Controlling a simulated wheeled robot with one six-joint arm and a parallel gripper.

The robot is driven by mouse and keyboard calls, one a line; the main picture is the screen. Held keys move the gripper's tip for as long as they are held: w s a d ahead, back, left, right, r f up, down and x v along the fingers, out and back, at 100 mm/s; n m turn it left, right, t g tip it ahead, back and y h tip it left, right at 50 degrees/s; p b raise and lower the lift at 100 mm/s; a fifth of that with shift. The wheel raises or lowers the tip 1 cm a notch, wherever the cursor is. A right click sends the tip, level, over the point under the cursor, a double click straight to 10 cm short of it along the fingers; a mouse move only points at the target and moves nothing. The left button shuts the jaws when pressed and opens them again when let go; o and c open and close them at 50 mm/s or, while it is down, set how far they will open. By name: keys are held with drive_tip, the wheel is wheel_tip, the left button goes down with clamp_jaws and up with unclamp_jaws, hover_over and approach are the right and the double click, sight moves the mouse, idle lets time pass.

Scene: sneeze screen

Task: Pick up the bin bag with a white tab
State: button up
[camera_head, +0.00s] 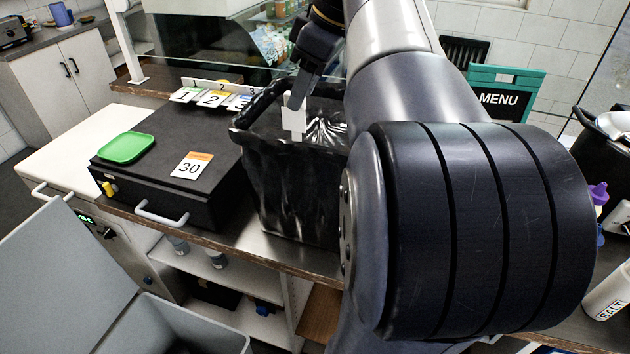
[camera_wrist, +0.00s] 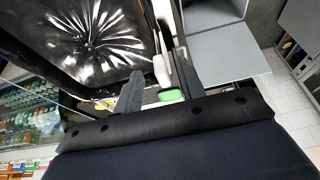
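The black bin bag (camera_head: 295,185) stands open on the metal counter, in the middle of the head view. Its white tab (camera_head: 293,114) stands at the bag's rim. My gripper (camera_head: 300,92) is at that rim, right by the tab, pointing down. In the wrist view the two fingers of my gripper (camera_wrist: 157,72) are apart, and the white tab (camera_wrist: 161,68) shows between them. I cannot tell whether either finger touches it. The creased inside of the bag (camera_wrist: 105,35) fills the upper left of the wrist view. My arm hides part of the bag's right side in the head view.
A black case (camera_head: 165,170) with a green tray (camera_head: 127,147) and a "30" card (camera_head: 191,165) stands left of the bag. Number cards (camera_head: 213,97) and a glass screen (camera_head: 205,35) are behind. A grey lidded bin (camera_head: 170,325) stands in front at lower left.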

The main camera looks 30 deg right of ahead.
drive_tip(key=shift+x, duration=3)
drive_tip(key=shift+a, duration=0.1)
clamp_jaws()
